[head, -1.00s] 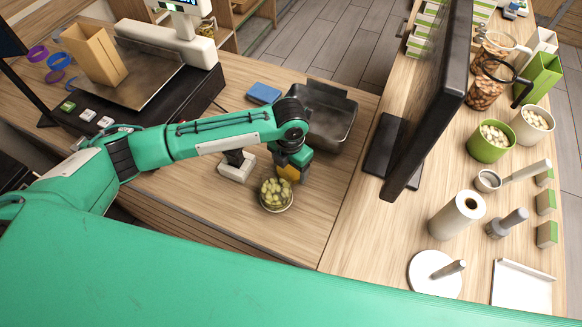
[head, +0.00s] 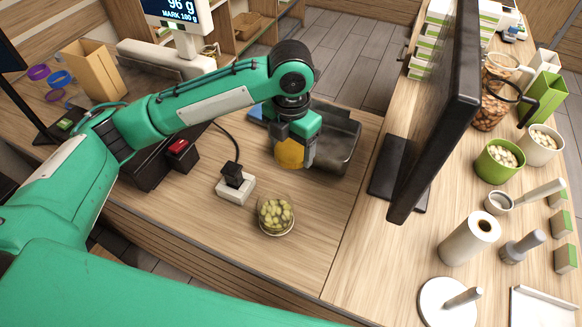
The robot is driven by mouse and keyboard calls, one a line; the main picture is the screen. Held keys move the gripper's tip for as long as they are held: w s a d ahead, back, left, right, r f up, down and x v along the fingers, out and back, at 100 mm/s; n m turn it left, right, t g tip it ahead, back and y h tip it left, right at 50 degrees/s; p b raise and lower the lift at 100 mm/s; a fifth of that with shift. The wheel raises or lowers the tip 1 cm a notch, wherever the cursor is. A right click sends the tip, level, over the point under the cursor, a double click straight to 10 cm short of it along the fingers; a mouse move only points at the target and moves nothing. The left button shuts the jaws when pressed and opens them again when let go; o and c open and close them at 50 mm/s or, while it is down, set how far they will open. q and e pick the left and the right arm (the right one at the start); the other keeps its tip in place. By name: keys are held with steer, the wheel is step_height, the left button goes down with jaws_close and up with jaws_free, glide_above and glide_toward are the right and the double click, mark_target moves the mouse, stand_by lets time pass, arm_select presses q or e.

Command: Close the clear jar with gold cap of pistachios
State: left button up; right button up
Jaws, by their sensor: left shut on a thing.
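The clear jar (head: 275,215) of green pistachios stands upright on the wooden counter, and its mouth is uncovered. My left gripper (head: 295,158) is shut on the gold cap (head: 288,153). It holds the cap behind the jar and slightly to its right in the picture, apart from the jar. The gripper hides part of the cap. My right gripper is not in view.
A dark metal tray (head: 340,138) lies behind my left gripper. A white block with a black plug (head: 235,190) stands left of the jar. A black monitor (head: 437,120) rises at right. The counter in front of the jar is clear.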

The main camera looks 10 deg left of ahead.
mark_target(291, 151)
arm_select(q)
steer(key=shift+r+b, duration=0.3)
steer(key=shift+r, duration=1.7)
steer(key=shift+f, duration=0.1)
